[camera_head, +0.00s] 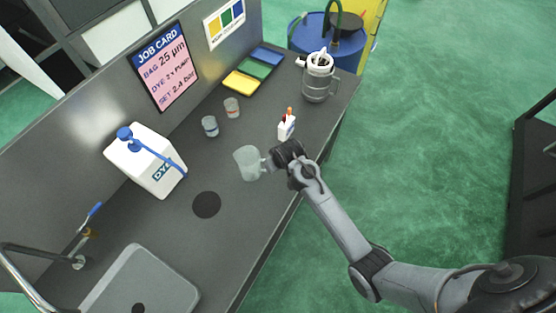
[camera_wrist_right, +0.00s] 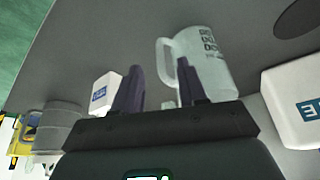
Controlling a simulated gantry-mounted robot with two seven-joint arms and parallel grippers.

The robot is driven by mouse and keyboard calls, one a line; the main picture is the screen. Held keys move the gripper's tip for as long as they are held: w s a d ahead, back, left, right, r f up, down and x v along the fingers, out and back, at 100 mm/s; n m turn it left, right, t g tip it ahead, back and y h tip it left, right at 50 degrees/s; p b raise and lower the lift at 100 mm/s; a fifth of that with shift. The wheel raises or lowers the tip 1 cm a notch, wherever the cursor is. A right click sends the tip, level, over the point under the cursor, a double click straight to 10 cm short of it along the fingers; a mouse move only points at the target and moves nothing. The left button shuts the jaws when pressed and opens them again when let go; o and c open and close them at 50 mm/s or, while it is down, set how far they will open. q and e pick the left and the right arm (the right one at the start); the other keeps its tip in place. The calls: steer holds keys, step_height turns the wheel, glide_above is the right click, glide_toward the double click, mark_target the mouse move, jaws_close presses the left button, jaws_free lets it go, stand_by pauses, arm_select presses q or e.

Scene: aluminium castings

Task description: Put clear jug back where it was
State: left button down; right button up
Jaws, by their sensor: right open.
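The clear jug (camera_head: 247,164) stands upright on the dark counter. Its handle points right, towards my right gripper (camera_head: 272,161). In the wrist view the jug (camera_wrist_right: 208,62) carries dark printed lettering. The right gripper (camera_wrist_right: 160,88) is open there, and the jug's handle appears between its two fingers; I cannot tell whether they touch it. A round black mark (camera_head: 207,204) on the counter is bare, in front and to the left of the jug. My left gripper is not in view.
A white DYE container (camera_head: 148,162) stands left of the jug. Two small cups (camera_head: 210,126) are behind it. A small white bottle (camera_head: 287,127) and a second clear vessel (camera_head: 316,87) stand at the right. A grey sink (camera_head: 142,280) is at the front left.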

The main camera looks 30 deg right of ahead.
steer(key=v, duration=0.5)
steer(key=s+a+r+n, duration=0.1)
steer(key=s+r, duration=0.1)
steer(key=s, duration=1.1)
steer(key=s+a+r+g, duration=0.1)
steer(key=s+a, duration=0.1)
steer(key=s, duration=1.1)
steer(key=shift+r+n, duration=0.4)
